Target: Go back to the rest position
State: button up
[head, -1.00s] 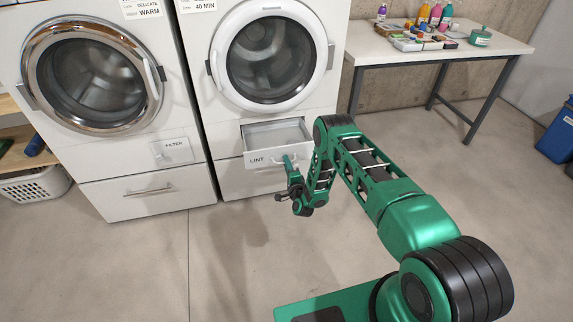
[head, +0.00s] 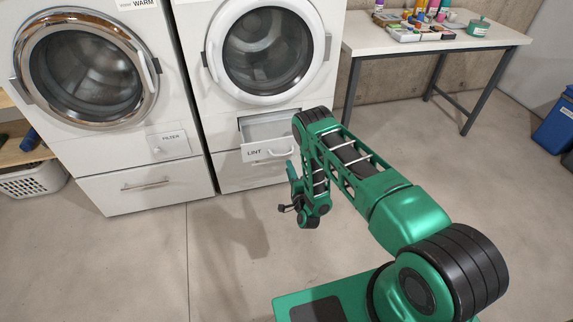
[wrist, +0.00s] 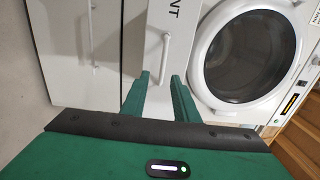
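My gripper (head: 292,168) is at the end of my green folded arm, a little in front of the lint drawer. In the wrist view my gripper (wrist: 158,84) has its two fingers apart with nothing between them. The lint drawer (head: 255,155), marked LINT, is pulled out of the right machine and its tray looks empty. Its white handle (head: 277,153) is apart from the fingers. The handle also shows beyond the fingertips in the wrist view (wrist: 160,52).
The right machine (head: 210,100) and the left machine (head: 100,150) have closed round doors. A table (head: 390,45) with bottles and small boxes stands at the right. A blue bin (head: 555,125) and a white basket (head: 33,181) stand at the sides. Open floor lies in front.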

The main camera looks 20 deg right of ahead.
jog(key=shift+s, duration=0.75)
